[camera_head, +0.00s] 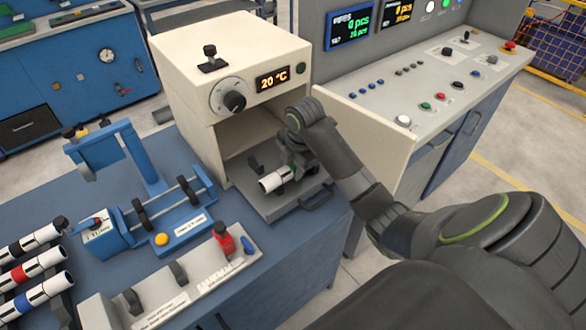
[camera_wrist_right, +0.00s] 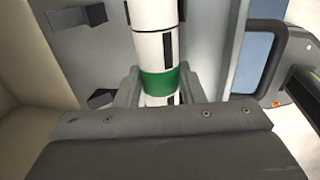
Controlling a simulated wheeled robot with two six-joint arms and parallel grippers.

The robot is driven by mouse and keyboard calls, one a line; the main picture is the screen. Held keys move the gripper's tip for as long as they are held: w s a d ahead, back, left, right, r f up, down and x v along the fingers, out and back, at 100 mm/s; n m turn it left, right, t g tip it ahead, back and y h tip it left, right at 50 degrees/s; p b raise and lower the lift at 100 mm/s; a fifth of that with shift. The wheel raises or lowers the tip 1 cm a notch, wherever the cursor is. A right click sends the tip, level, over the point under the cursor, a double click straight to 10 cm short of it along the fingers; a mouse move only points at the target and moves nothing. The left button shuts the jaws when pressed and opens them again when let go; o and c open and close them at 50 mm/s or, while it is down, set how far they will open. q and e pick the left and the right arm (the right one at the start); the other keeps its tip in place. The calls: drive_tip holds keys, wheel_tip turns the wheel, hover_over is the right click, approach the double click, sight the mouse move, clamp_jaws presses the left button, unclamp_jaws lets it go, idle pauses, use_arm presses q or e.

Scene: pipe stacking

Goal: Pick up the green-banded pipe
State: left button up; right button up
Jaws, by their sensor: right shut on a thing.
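The green-banded pipe (camera_wrist_right: 158,48) is white with dark marks and a green band, seen up close in the right wrist view. My right gripper (camera_wrist_right: 160,88) is shut on it, with one finger on each side at the green band. In the head view a white end of the pipe (camera_head: 274,181) shows at the pulled-out tray (camera_head: 287,212) of the cream 20 °C machine (camera_head: 228,55). My right gripper (camera_head: 296,168) is there over the tray, and it and the arm hide most of the pipe. I cannot tell whether the pipe touches its rest. My left gripper is not in view.
Pipes with black, red (camera_head: 35,267) and blue bands lie at the left edge. A blue fixture (camera_head: 150,215) and a pale grey fixture (camera_head: 180,285) stand on the blue bench. The machine's walls and opening are close behind my gripper. A control desk (camera_head: 450,85) stands at right.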

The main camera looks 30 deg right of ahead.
sight(293, 165)
drive_tip(key=shift+c, duration=0.9)
drive_tip(key=shift+r, duration=0.15)
drive_tip(key=shift+r, duration=0.35)
wheel_tip(293, 165, up, 4)
drive_tip(key=shift+w+f, duration=0.1)
drive_tip(key=shift+f, duration=0.15)
wheel_tip(293, 165, up, 4)
drive_tip(key=p, duration=0.3)
drive_tip(key=shift+r+p, duration=0.8)
drive_tip(key=shift+p, duration=0.25)
